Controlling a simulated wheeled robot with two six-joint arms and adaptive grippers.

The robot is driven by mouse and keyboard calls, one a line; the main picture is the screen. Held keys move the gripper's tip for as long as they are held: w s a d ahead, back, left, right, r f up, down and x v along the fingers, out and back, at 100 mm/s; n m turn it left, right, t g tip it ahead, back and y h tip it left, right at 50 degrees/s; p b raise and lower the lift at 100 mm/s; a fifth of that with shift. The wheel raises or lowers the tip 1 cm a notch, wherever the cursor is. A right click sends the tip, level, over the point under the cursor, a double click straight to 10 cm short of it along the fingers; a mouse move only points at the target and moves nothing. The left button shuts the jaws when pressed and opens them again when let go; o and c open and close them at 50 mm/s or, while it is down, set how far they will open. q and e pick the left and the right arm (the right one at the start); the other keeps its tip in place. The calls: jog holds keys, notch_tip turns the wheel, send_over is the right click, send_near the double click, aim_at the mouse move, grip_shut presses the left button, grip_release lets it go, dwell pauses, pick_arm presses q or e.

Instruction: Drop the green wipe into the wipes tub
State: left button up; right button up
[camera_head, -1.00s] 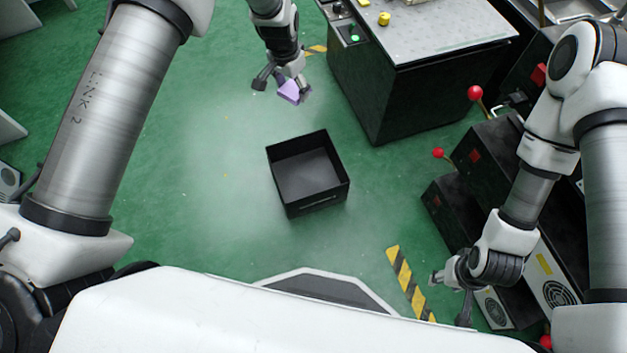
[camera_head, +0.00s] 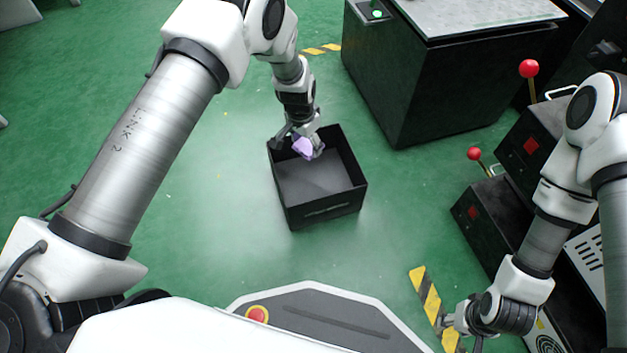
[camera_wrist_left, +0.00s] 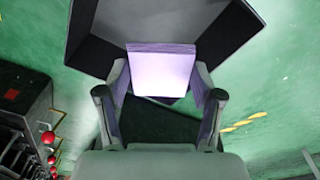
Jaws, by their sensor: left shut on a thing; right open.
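My left gripper (camera_head: 298,148) is shut on a purple, block-like thing (camera_head: 303,147) and holds it over the far part of a black open-topped box (camera_head: 325,210) on the floor. In the left wrist view the purple thing (camera_wrist_left: 162,74) sits between the two fingers, pale lilac on its face, with the box wall (camera_wrist_left: 95,52) behind it. I see no green wipe, and nothing is marked as a wipes tub. The box looks empty inside. My right gripper (camera_head: 462,324) is open and empty at the lower right, near the yellow-black floor stripe.
A large black cabinet with a grey top (camera_head: 440,85) stands behind, right of the box. Black lever fixtures with red knobs (camera_head: 529,68) line the right side, close to my right arm. Green floor (camera_head: 200,230) left of the box is clear.

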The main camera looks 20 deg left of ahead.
pick_arm(q)
jog(key=shift+f+b, duration=0.4)
jog(key=shift+f, duration=0.5)
pick_arm(e)
jog(key=shift+f, duration=0.9)
pick_arm(q)
jog(key=shift+r, duration=0.1)
pick_arm(e)
jog(key=shift+r, duration=0.1)
pick_arm(q)
jog(key=o, duration=1.2)
jog(key=shift+c, duration=0.2)
notch_tip(320, 180, up, 12)
jog(key=s, duration=0.1)
jog(key=shift+a, duration=0.3)
jog(key=shift+s, duration=0.1)
